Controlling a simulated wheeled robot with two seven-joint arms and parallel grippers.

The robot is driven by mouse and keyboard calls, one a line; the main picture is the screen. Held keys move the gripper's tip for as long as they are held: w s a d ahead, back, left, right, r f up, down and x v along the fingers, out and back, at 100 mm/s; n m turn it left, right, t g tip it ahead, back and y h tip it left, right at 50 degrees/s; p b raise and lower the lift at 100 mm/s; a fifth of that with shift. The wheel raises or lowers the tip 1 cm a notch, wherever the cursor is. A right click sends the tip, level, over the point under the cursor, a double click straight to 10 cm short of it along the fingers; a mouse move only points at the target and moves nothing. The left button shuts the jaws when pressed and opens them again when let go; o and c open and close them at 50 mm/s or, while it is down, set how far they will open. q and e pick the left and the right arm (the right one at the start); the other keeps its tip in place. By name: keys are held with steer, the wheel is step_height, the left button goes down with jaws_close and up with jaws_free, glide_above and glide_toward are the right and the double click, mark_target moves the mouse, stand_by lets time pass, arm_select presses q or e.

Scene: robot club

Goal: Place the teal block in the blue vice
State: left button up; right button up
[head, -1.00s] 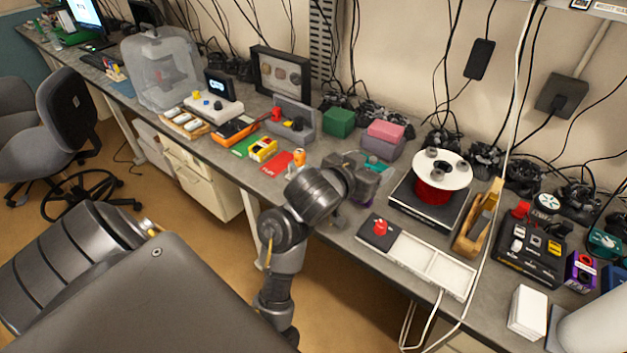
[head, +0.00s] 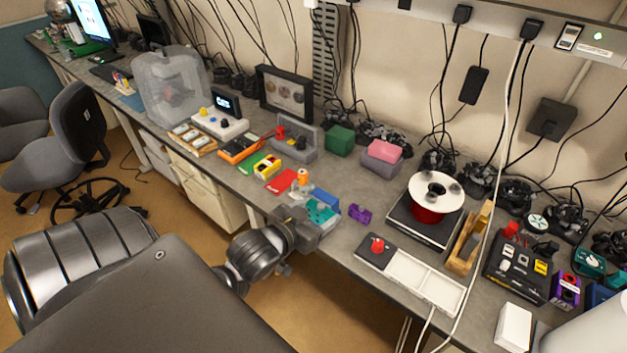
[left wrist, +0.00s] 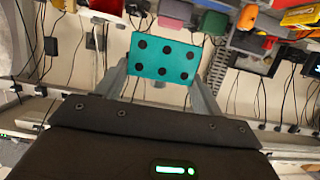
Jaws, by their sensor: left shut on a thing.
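My left gripper (head: 313,222) is shut on the teal block (head: 322,212) near the front edge of the bench. In the left wrist view the teal block (left wrist: 165,58) shows a flat face with several dark round spots, between the two fingers (left wrist: 160,85). A blue thing (head: 326,197), which looks like the blue vice, sits on the bench just behind the block. My right gripper is not in view.
A purple piece (head: 360,213) lies right of the block. A red card (head: 281,181) and an orange-topped item (head: 303,177) stand left of it. A white-topped red spool (head: 432,200) and a grey-white tray (head: 410,277) are farther right. Bare bench lies behind the purple piece.

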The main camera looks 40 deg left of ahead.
mark_target(319, 200)
arm_select(q)
steer(key=w+a+f+b, duration=0.8)
steer(key=b, duration=0.3)
steer(key=shift+w, duration=0.1)
steer(key=shift+w+a+f, duration=0.4)
steer(key=shift+a+f, duration=0.05)
steer(key=shift+w+a+f+b, duration=0.1)
steer(key=shift+f+b, duration=0.25)
steer(key=shift+f, duration=0.6)
steer(key=shift+w+a+f+b, duration=0.1)
steer(key=shift+f+b, duration=0.2)
steer(key=shift+f, duration=0.6)
steer(key=shift+f, duration=0.1)
steer(key=o, duration=1.1)
steer(key=shift+f, duration=0.1)
